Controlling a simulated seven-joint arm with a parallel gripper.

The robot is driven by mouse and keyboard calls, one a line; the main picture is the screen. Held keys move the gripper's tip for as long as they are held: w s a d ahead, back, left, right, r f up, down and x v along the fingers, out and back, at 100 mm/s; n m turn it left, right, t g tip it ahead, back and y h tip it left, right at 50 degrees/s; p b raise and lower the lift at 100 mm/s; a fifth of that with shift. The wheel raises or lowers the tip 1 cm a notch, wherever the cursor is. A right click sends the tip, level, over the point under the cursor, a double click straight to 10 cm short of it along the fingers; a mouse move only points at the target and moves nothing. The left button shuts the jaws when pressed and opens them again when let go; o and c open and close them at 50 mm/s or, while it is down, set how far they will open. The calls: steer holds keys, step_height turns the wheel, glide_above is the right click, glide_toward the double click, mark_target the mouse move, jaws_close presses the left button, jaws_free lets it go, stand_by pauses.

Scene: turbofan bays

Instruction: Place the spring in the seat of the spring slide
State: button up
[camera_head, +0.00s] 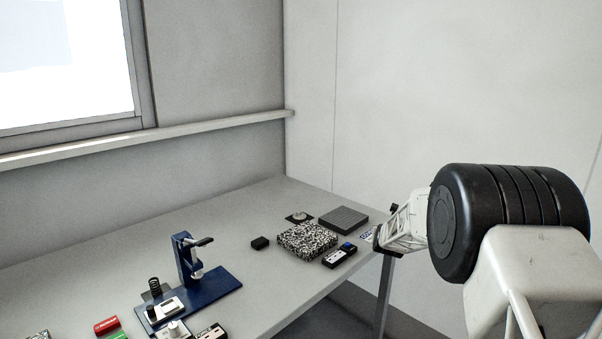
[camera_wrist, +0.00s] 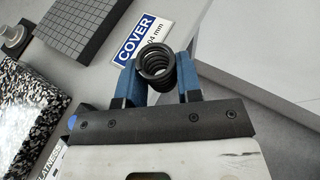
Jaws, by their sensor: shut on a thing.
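A black coil spring (camera_wrist: 156,68) sits between the two blue fingers of my gripper (camera_wrist: 157,80) in the wrist view. The fingers are shut on its sides, and I look partly into its open coil. In the head view my gripper (camera_head: 379,237) is at the right end of the table, and the held spring cannot be made out there. Another dark coil (camera_head: 154,285) stands upright at the left, beside a blue stand (camera_head: 190,262). A small pale block with a dark part (camera_head: 166,309) lies in front of it. I cannot tell for certain which part is the spring slide or its seat.
A speckled block (camera_head: 307,240), a grey gridded block (camera_head: 343,218) and a black device (camera_head: 339,256) lie near my gripper. A "COVER" label (camera_wrist: 139,40) shows beyond the spring. Red (camera_head: 106,325) and other small items crowd the front left. The table's middle back is clear.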

steer(key=s+d+f+m+h, duration=0.1)
steer(key=d+f+m+h, duration=0.15)
steer(key=f, duration=0.85)
steer(key=s+a+f, duration=0.4)
steer(key=f, duration=0.5)
steer(key=s+a+f+m+g+h, duration=0.1)
steer(key=s+a+f, duration=0.3)
steer(key=f, duration=0.6)
steer(key=shift+s+g, duration=0.3)
steer(key=shift+s, duration=0.2)
steer(key=shift+a+f+h, duration=0.1)
steer(key=shift+a+h, duration=0.1)
steer(key=shift+h, duration=0.05)
